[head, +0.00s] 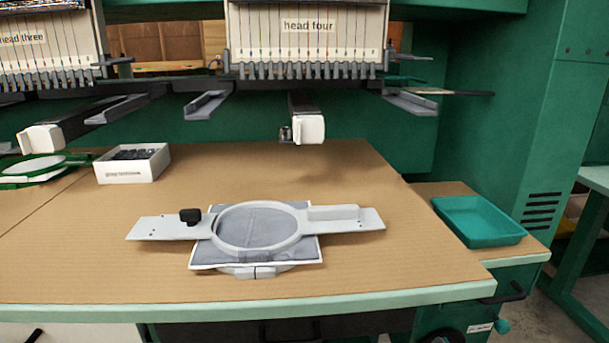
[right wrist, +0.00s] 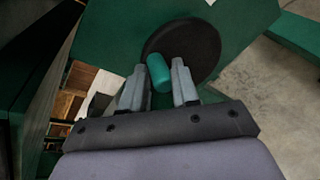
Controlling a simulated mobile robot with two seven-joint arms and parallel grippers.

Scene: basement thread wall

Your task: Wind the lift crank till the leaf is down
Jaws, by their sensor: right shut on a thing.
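The crank shows in the right wrist view as a black disc (right wrist: 200,42) with a teal handle (right wrist: 158,72). My right gripper (right wrist: 158,84) has its two grey fingers on either side of the teal handle and is shut on it. In the head view a black round part (head: 450,337) shows at the bottom edge, below the table. The brown table top (head: 90,270) with its pale green front edge looks level; I cannot tell which part of it is the leaf. My left gripper is not in view.
A grey hoop with cloth (head: 258,228) lies on the table top. A white box (head: 132,165) stands at the back left, and a teal tray (head: 480,222) on the right section. Embroidery heads hang above the back. A teal knob (head: 502,326) and a black bar (head: 505,293) stick out at lower right.

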